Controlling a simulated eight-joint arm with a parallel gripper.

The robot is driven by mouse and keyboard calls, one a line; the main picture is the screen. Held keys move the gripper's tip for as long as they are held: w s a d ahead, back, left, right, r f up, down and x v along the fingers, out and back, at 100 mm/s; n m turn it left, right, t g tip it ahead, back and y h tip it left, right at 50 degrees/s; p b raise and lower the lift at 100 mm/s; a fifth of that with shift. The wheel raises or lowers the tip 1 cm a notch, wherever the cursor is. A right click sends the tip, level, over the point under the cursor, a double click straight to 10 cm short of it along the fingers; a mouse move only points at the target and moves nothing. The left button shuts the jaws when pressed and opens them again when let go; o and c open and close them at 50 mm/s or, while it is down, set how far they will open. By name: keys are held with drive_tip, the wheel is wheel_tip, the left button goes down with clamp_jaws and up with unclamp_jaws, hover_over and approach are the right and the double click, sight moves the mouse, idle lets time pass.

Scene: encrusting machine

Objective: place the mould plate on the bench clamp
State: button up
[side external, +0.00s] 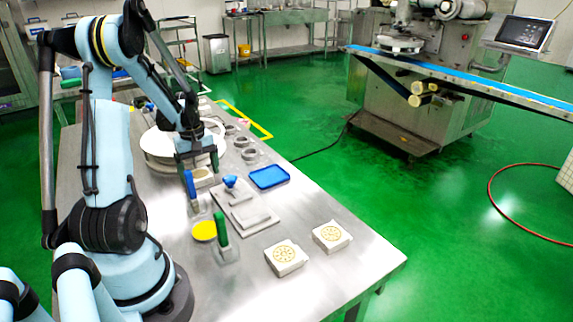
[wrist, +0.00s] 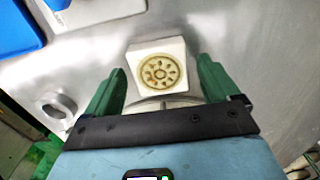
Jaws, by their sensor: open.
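A pale square block with a tan round flower pattern, apparently the mould plate (wrist: 144,57), lies between the two green fingers of my gripper (wrist: 160,84) in the wrist view. Gaps show on both sides, so the fingers are open and not pressing on it. In the side external view my gripper (side external: 198,162) points down over this block (side external: 203,183), which is partly hidden by the fingers.
Two similar patterned blocks (side external: 285,262) (side external: 332,239) sit toward the bench's near end. A blue tray (side external: 269,177), metal rings (side external: 250,155), a yellow disc (side external: 204,231) and green- and blue-handled tools (side external: 221,226) (side external: 190,186) stand nearby. A round white stand (side external: 158,150) is behind my gripper.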

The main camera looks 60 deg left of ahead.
sight(200, 174)
wheel_tip(200, 174, up, 12)
drive_tip(key=w+d+r+m+t, duration=0.1)
drive_tip(key=w+d+m, duration=0.3)
drive_tip(key=d, duration=0.7)
drive_tip(key=w+d+r+m+t+y, duration=0.1)
drive_tip(key=w+d+m+t, duration=0.2)
drive_tip(key=d+m, duration=0.5)
drive_tip(key=w+d, duration=0.1)
drive_tip(key=d, duration=0.2)
drive_tip(key=shift+w+d+t, duration=0.25)
drive_tip(key=shift+d+t, duration=0.05)
drive_tip(key=shift+d, duration=0.05)
drive_tip(key=d+m, duration=0.2)
drive_tip(key=d, duration=0.1)
drive_tip(key=d+m+t, duration=0.1)
drive_tip(key=d, duration=0.2)
drive_tip(key=s+d+f+m+t, duration=0.1)
drive_tip(key=d+m, duration=0.1)
drive_tip(key=d, duration=0.1)
drive_tip(key=shift+m+h, duration=0.3)
drive_tip(key=shift+h, duration=0.1)
drive_tip(key=shift+c, duration=0.3)
drive_tip(key=shift+d+f+t, duration=0.1)
drive_tip(key=shift+d+t, duration=0.2)
drive_tip(key=shift+c, duration=0.9)
